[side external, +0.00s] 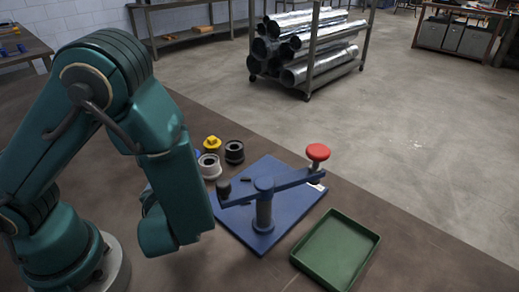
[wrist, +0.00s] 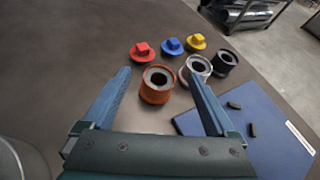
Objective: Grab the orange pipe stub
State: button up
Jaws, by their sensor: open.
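The orange pipe stub (wrist: 156,86) stands upright on the brown table in the wrist view, its open round end facing up. My gripper (wrist: 160,75) is open, with one blue finger to the left of the stub and the other to its right. The stub shows between the two fingers, closer to the right one. I cannot tell from this view whether the fingers are level with it. In the side external view my arm hides the orange stub and the gripper's fingers.
A white stub (wrist: 199,65), a black stub (wrist: 225,61) and red (wrist: 142,50), blue (wrist: 172,45) and yellow (wrist: 195,41) caps stand close behind and right. A blue plate (side external: 247,230) with a red-knobbed lever (side external: 290,183) and a green tray (side external: 335,248) lie to the right.

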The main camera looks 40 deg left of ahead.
jog(key=shift+s+d+f+m+t, duration=0.15)
jog(key=shift+d+f+m+t, duration=0.05)
jog(key=shift+f+m, duration=0.25)
jog(key=shift+s+d+f+m+t, duration=0.2)
jog(key=shift+f+m, duration=0.1)
jog(key=shift+m, duration=0.25)
jog(key=shift+x, duration=2.5)
grip_shut()
